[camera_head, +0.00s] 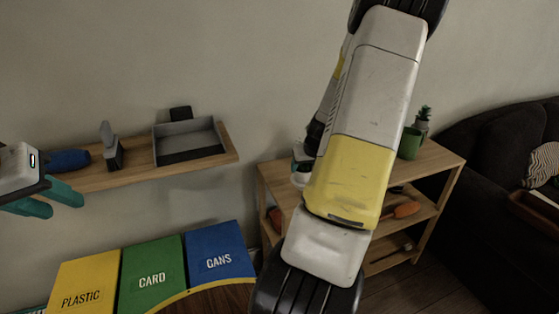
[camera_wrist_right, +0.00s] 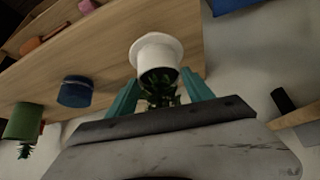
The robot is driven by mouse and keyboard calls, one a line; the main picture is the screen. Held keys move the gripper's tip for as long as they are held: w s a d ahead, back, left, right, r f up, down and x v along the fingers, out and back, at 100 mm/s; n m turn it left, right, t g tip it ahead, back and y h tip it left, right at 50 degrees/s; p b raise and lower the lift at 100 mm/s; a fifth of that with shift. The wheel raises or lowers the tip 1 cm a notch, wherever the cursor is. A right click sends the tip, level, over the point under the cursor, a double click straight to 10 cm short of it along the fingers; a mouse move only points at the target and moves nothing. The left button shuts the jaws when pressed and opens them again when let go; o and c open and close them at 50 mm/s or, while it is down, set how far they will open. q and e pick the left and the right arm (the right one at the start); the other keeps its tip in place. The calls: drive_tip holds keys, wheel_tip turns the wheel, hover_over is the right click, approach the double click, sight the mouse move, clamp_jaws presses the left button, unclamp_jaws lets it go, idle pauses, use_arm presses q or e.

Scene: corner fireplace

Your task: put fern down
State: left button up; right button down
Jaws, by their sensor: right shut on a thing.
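The fern (camera_wrist_right: 162,88) has dark green leaves and sits in a white pot (camera_wrist_right: 157,53). In the right wrist view my right gripper (camera_wrist_right: 160,95) has its teal fingers on either side of the leaves and is shut on the fern. The pot is over the wooden shelf top (camera_wrist_right: 110,50); I cannot tell whether it touches. In the head view the white pot (camera_head: 299,180) shows at the left end of the shelf unit, and my arm hides most of the gripper. My left gripper (camera_head: 48,199) is open and empty at the far left.
A green pot with a plant (camera_head: 410,143) stands at the shelf's right; a blue pot (camera_wrist_right: 75,92) is nearer the fern. A wall shelf (camera_head: 135,170) holds a grey dustpan (camera_head: 190,142) and brush (camera_head: 111,147). Yellow, green and blue bins (camera_head: 222,250) stand below. A dark sofa (camera_head: 480,150) is right.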

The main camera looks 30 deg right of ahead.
sight(306, 172)
drive_tip(key=shift+w+d+f, duration=0.1)
drive_tip(key=shift+w+f, duration=0.05)
drive_tip(key=shift+f, duration=1.6)
drive_tip(key=shift+f, duration=0.1)
drive_tip(key=shift+c, duration=2)
unclamp_jaws()
